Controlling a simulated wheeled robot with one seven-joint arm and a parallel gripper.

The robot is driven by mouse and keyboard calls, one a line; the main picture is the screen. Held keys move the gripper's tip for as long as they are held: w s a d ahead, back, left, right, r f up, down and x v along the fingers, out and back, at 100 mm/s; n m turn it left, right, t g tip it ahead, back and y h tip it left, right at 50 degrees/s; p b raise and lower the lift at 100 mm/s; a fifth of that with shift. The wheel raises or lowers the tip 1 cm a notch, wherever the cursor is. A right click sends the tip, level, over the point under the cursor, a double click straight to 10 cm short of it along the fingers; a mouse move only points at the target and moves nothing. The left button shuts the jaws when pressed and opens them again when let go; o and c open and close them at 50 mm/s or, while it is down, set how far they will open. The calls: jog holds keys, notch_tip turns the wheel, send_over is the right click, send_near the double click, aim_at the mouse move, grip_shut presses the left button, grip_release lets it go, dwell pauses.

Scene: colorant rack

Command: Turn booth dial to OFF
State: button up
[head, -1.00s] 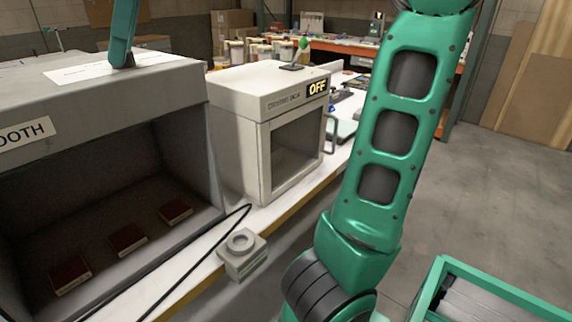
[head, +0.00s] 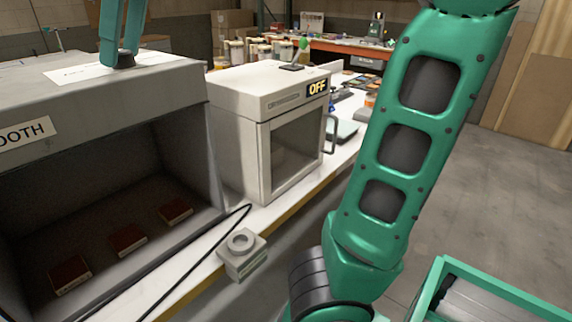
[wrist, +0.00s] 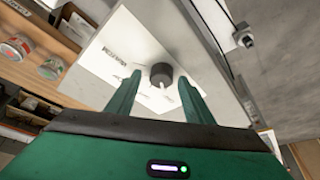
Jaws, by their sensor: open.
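The booth dial (wrist: 161,73) is a dark round knob with a pale pointer on a white plate (wrist: 112,48) in the wrist view. Small lettering surrounds it, too blurred to read surely. My gripper (wrist: 157,84) is open, its two green fingers on either side of the dial in the picture; I cannot tell if they touch it. In the head view my gripper (head: 119,62) comes down over the white plate (head: 82,72) on top of the grey booth (head: 150,90), and the dial is hidden there. The booth interior is dark.
A white cabinet (head: 236,130) with a lit OFF sign (head: 317,87) stands right of the booth. Several dark red blocks (head: 128,239) lie inside the booth. A small grey block with a round ring (head: 242,255) and a black cable (head: 200,262) are at the bench front.

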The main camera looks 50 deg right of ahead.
jog(key=shift+s+a+f+m+t+h, duration=0.15)
jog(key=shift+m+h, duration=0.25)
jog(key=shift+m, duration=0.9)
jog(key=shift+w+d+r+m+t+h, duration=0.1)
jog(key=shift+m+t+h, duration=0.25)
jog(key=shift+m, duration=0.95)
